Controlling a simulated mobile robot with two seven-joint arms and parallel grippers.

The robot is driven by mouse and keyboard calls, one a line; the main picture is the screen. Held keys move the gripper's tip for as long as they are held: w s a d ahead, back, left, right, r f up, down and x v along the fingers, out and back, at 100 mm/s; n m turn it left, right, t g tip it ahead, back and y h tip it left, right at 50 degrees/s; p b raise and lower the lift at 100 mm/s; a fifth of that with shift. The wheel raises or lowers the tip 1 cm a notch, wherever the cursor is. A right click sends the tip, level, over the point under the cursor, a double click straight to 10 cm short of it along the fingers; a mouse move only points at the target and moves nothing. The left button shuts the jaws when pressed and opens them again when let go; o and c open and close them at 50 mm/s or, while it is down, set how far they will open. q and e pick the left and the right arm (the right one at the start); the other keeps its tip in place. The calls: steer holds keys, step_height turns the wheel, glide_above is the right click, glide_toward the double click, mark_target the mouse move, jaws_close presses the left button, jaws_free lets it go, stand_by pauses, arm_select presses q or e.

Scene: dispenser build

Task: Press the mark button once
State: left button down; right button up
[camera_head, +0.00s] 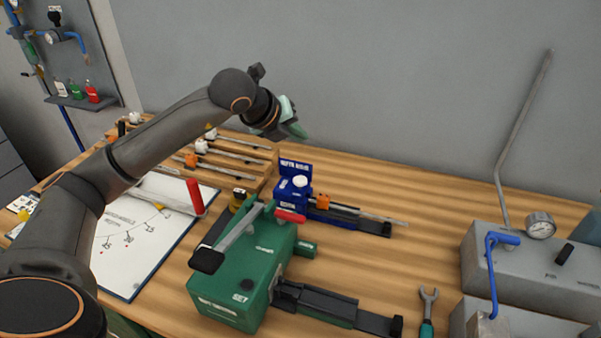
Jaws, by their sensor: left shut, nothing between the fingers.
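A blue unit (290,192) stands on the wooden bench near its middle, with a white round button (300,181) on top. Its white lettering is too small to read surely, so I cannot confirm it names the mark button. My left gripper (294,130) is shut and empty, with pale green fingers. It shows above and behind the blue unit in the picture, against the grey wall, apart from the button. The button is in plain view. My right gripper is not in view.
A green machine (245,270) with a lever and a black knob labelled SET stands in front of the blue unit. A wooden rack (240,160) of rods is at left, beside a whiteboard (130,245). A wrench (428,305) and a grey gauge box (520,265) are at right.

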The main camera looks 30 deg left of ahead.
mark_target(303, 178)
arm_select(q)
steer(key=shift+s+d, duration=0.1)
steer(key=shift+s, duration=0.05)
steer(key=shift+f, duration=0.1)
step_height(303, 178, down, 8)
steer(key=b, duration=0.5)
steer(key=shift+f+b, duration=0.3)
steer(key=shift+b, duration=0.15)
steer(key=shift+f, duration=0.1)
stand_by(1.6)
steer(key=shift+f+b, duration=0.3)
steer(key=shift+b, duration=0.4)
steer(key=shift+f+b, duration=0.8)
steer(key=shift+b, duration=0.05)
stand_by(0.5)
stand_by(0.3)
steer(key=shift+r+p, duration=0.65)
steer(key=shift+r, duration=0.5)
